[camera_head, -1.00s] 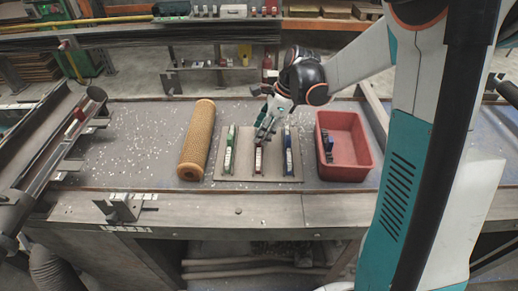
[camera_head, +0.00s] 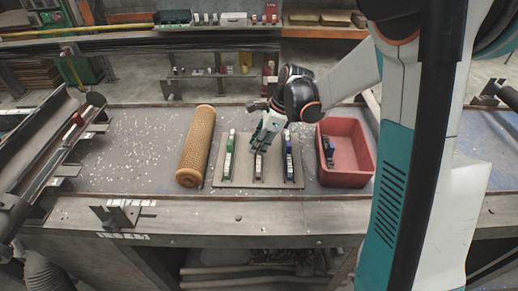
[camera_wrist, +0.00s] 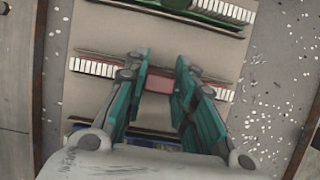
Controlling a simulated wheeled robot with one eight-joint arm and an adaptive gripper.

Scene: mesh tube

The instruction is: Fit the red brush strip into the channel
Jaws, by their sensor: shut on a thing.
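The red brush strip (camera_head: 258,165) lies on a flat board between a green strip and a blue strip. In the wrist view its red middle (camera_wrist: 158,84) is between my fingers, and white bristles show on both sides. My gripper (camera_head: 262,148) points down over the strip's far part. In the wrist view my gripper (camera_wrist: 160,85) is shut on the strip, which appears still at the board. A long dark rail (camera_head: 62,147) with a small red piece slopes along the left side; it may be the channel, but I cannot tell for sure.
The board (camera_head: 222,181) also bears a green strip (camera_head: 230,155) and a blue strip (camera_head: 289,158). An orange mesh tube (camera_head: 196,146) lies left of it. A red bin (camera_head: 347,178) with dark pieces stands right. The bench between tube and rail is free, with white specks.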

